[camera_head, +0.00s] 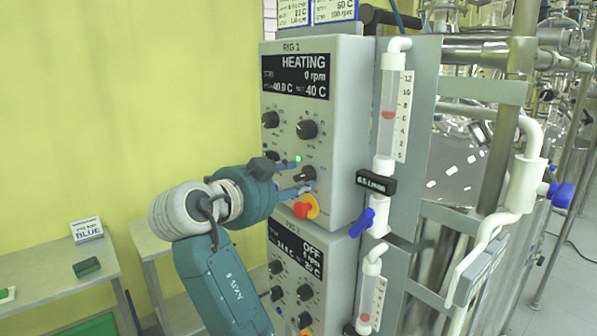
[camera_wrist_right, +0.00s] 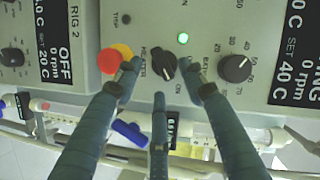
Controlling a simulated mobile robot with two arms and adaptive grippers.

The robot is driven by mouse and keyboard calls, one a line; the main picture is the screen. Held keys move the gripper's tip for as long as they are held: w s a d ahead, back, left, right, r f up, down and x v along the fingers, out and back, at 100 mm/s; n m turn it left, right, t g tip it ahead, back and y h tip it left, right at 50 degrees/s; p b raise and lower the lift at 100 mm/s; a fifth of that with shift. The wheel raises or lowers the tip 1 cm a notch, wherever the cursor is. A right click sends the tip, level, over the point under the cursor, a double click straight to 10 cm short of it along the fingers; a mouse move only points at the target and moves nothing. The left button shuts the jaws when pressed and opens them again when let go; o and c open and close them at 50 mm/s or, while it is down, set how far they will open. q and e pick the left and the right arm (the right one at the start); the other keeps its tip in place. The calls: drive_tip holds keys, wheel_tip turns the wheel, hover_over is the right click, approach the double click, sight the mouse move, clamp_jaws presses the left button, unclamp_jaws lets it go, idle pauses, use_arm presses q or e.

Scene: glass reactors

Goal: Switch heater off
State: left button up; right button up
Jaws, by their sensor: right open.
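The RIG 1 control box (camera_head: 330,120) has a display (camera_head: 298,77) reading HEATING, 0 rpm and set 40 C. Its black heater knob (camera_head: 305,174) sits below a lit green lamp (camera_head: 298,158). In the right wrist view, the heater knob (camera_wrist_right: 163,67) has its white mark slanting between the HEATER and ON labels, and the green lamp (camera_wrist_right: 183,38) is lit. My right gripper (camera_head: 299,177) is at the panel front. In the wrist view, its open fingers (camera_wrist_right: 158,72) are spread around the knob, with gaps visible on both sides. My left gripper is not in view.
A red button on yellow (camera_head: 302,209) is close beside the fingers. A second box, RIG 2 (camera_head: 297,262), reading OFF, is below. A flow tube (camera_head: 387,110) and blue valve handle (camera_head: 361,222) stand to the right. Low benches (camera_head: 55,280) are at left.

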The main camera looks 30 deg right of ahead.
drive_tip(key=shift+p+x, duration=0.35)
drive_tip(key=shift+x, duration=0.7)
drive_tip(key=shift+w+d+f, duration=0.1)
drive_tip(key=shift+w+d, duration=0.15)
drive_tip(key=shift+d, duration=0.05)
